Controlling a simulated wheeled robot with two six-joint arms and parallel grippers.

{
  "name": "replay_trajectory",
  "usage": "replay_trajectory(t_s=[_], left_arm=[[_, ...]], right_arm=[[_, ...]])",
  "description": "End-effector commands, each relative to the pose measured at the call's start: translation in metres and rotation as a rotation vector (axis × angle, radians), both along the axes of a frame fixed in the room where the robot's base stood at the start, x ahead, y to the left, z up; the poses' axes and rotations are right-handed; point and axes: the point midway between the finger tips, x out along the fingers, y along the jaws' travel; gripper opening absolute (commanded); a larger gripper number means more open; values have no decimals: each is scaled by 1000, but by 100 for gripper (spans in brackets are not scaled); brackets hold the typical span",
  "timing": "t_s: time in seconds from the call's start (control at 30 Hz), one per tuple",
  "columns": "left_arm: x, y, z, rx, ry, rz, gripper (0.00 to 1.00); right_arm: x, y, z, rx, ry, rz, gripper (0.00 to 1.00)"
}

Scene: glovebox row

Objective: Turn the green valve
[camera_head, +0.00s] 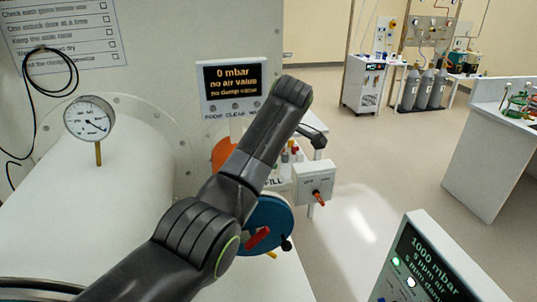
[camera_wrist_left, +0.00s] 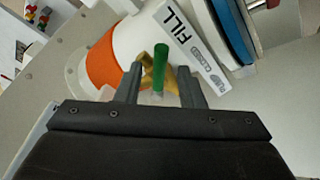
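The green valve (camera_wrist_left: 160,57) shows in the left wrist view as a short green lever on a brass body (camera_wrist_left: 168,78), in front of a white cylinder with an orange band and a FILL label. My left gripper (camera_wrist_left: 160,92) is open, with its two grey fingers on either side of the valve and a gap visible on each side. I cannot tell whether a finger touches it. In the head view my left arm hides the valve and the fingertips. My right gripper is not in view.
The FILL label (camera_wrist_left: 182,35) sits beside the valve. A display (camera_head: 235,86) reads 0 mbar. A gauge (camera_head: 90,118) stands on the white cylinder at left. A blue disc with a red handle (camera_head: 258,238) and a switch box (camera_head: 314,182) are close to my arm. Open floor lies right.

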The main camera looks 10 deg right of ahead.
Motion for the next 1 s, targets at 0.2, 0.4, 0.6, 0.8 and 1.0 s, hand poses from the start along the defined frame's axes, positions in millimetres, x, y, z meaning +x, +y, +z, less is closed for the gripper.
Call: replay_trajectory(t_s=[0.2,0.4,0.6,0.8,1.0], left_arm=[[-6,-3,14,0,-5,-1,35],[-22,-8,50,1,-6,0,35],[-38,-14,85,1,-5,0,35],[-43,-17,99,1,-3,0,35],[-47,-17,107,0,-1,1,35]], right_arm=[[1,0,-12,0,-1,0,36],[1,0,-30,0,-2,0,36],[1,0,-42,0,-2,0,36],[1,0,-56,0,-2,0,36],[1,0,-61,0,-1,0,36]])
